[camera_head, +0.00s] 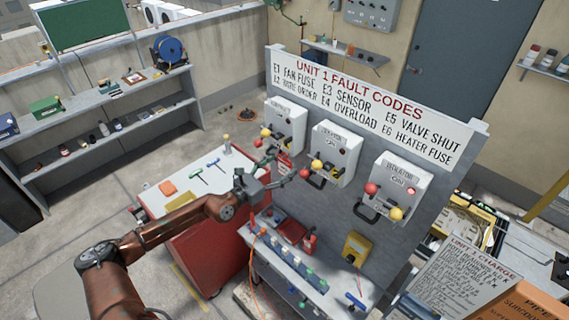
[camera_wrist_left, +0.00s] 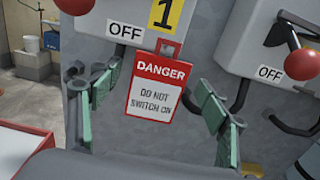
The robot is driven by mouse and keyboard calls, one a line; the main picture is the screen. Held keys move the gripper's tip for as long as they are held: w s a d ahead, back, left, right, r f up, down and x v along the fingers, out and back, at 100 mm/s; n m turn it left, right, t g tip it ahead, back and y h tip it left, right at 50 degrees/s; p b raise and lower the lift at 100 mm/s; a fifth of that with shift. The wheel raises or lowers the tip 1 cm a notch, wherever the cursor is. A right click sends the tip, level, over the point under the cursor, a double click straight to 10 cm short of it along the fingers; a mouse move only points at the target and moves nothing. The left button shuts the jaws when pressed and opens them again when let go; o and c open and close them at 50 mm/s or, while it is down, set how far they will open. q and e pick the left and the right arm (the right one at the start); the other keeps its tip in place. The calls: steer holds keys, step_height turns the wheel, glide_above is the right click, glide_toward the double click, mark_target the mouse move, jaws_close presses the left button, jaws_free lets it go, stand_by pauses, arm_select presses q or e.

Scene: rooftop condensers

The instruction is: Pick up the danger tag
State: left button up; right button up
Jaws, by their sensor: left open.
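The danger tag (camera_wrist_left: 157,91) is a red and white card reading "DANGER DO NOT SWITCH ON". In the left wrist view it hangs at the lower edge of the isolator box (camera_wrist_left: 140,22) marked 1, beside its OFF label. In the head view the tag (camera_head: 284,163) is a small red patch below the leftmost box (camera_head: 286,122). My left gripper (camera_wrist_left: 155,103) is open, with green-padded fingers on either side of the tag and visible gaps to it. In the head view the left gripper (camera_head: 275,172) is just below that box. My right gripper is not in view.
Two more isolator boxes (camera_head: 338,146) (camera_head: 404,180) with red and yellow knobs and dark handles stand to the right on the grey panel (camera_head: 330,215). A bench with tools is below the panel. A red cabinet with a white top (camera_head: 208,180) stands left.

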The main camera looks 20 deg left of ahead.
arm_select(q)
steer(key=shift+x, duration=1.15)
steer(key=shift+s, duration=0.1)
steer(key=shift+c, duration=0.7)
steer(key=c, duration=1)
